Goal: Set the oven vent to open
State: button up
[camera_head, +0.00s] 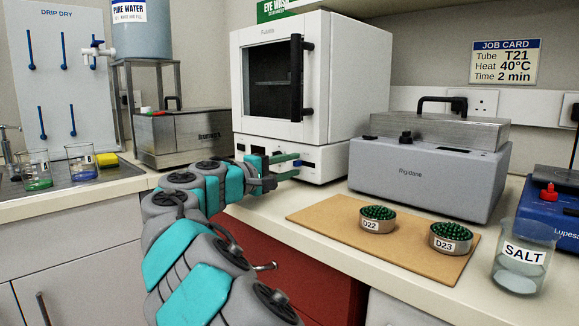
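The white oven (350,80) stands at the back of the bench with its dark-windowed door shut and a black vertical handle on the door's right side. Its lower front panel (310,168) carries small dark controls. My gripper (291,168) is in front of this panel, its two green fingers pointing right and slightly apart. I see nothing between the fingers. I cannot tell whether they touch the panel. My gripper and wrist hide part of the panel, and I cannot make out the vent control or its setting.
A grey Rigidane box (425,178) with a black-handled lid stands right of the oven. A brown board (335,222) holds dishes D22 (377,222) and D23 (450,240). A SALT beaker (520,265) is at the right. A metal bath (180,138) stands left of the oven.

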grip_shut()
jog(key=shift+f, duration=0.1)
dwell(1.0)
